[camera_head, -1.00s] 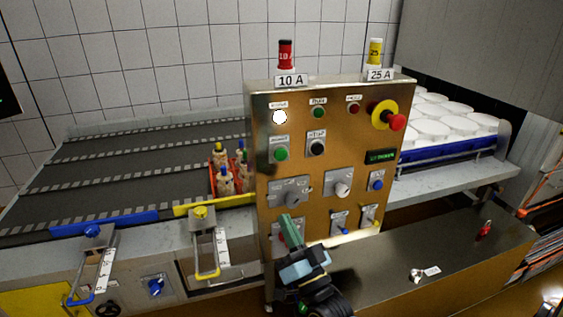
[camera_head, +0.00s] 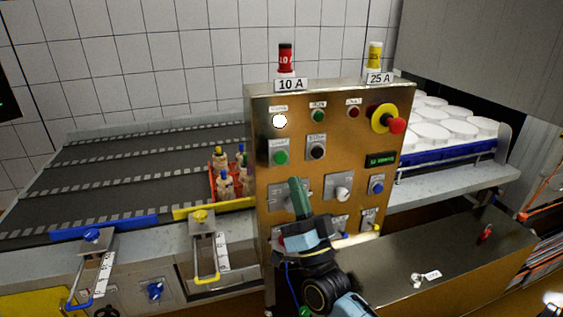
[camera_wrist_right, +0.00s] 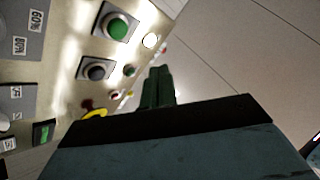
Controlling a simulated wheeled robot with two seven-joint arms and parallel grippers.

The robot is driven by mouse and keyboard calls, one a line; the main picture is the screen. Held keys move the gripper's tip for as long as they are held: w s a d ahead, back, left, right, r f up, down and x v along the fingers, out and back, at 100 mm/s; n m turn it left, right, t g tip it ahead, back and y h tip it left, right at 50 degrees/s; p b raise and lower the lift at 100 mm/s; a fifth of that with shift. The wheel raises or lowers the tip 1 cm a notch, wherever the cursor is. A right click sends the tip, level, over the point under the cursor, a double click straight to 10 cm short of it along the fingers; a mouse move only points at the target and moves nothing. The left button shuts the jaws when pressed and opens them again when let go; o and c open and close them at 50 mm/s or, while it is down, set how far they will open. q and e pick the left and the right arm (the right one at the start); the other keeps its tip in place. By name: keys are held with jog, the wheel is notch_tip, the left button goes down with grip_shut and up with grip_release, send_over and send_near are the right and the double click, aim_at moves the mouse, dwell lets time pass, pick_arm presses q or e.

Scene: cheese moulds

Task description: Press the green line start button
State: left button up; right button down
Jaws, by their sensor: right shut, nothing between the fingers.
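The green push button (camera_head: 281,157) sits on a grey plate at the left of the brass-coloured control panel (camera_head: 335,155). In the right wrist view the green button (camera_wrist_right: 117,28) shows large at the upper left, beyond the fingertips and apart from them. My right gripper (camera_head: 297,182) is shut and empty, pointing up in front of the panel, below and slightly right of the green button. Its green fingers (camera_wrist_right: 158,88) are together in the right wrist view. It partly hides the left rotary switch. My left gripper is not in view.
A black button (camera_head: 317,151) sits right of the green one, with a lit white lamp (camera_head: 280,121) above. A red emergency stop (camera_head: 397,125) juts out at the upper right. A conveyor (camera_head: 130,170) and a red crate (camera_head: 213,184) with bottles are to the left.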

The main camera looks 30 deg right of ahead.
aim_at(286, 172)
jog(key=shift+w+d+b, duration=0.25)
jog(key=shift+w+b, duration=0.1)
jog(key=shift+w, duration=0.7)
jog(key=shift+w+d+b, duration=0.25)
jog(key=shift+w+b, duration=0.1)
jog(key=shift+w, duration=0.7)
jog(key=shift+w+d+b, duration=0.25)
jog(key=shift+w+b, duration=0.1)
jog(key=shift+w, duration=0.7)
jog(key=shift+w+d, duration=0.1)
jog(key=shift+w, duration=0.3)
